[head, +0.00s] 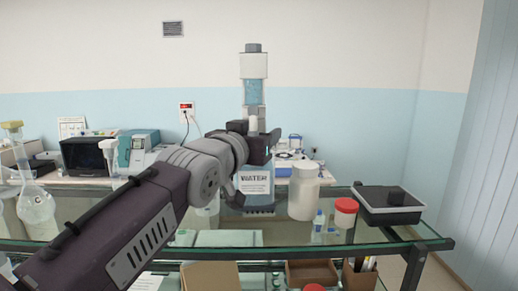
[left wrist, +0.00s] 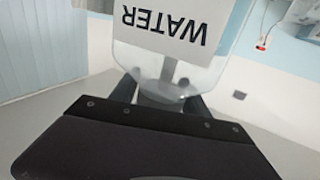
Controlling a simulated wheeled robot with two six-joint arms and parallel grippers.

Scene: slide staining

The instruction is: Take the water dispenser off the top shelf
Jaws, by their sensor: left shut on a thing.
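The left wrist view shows the dispenser (left wrist: 165,25) upside down in the picture, between the dark fingers of the left gripper (left wrist: 160,98). I cannot tell whether its base touches the glass. My right gripper is out of view.
A white bottle (head: 303,192) stands close to the right, with a red-capped jar (head: 345,213) and a black tray (head: 388,205) beyond. A flask (head: 35,205) is at the far left. Cardboard boxes (head: 312,272) sit below the glass. Instruments line the bench behind.

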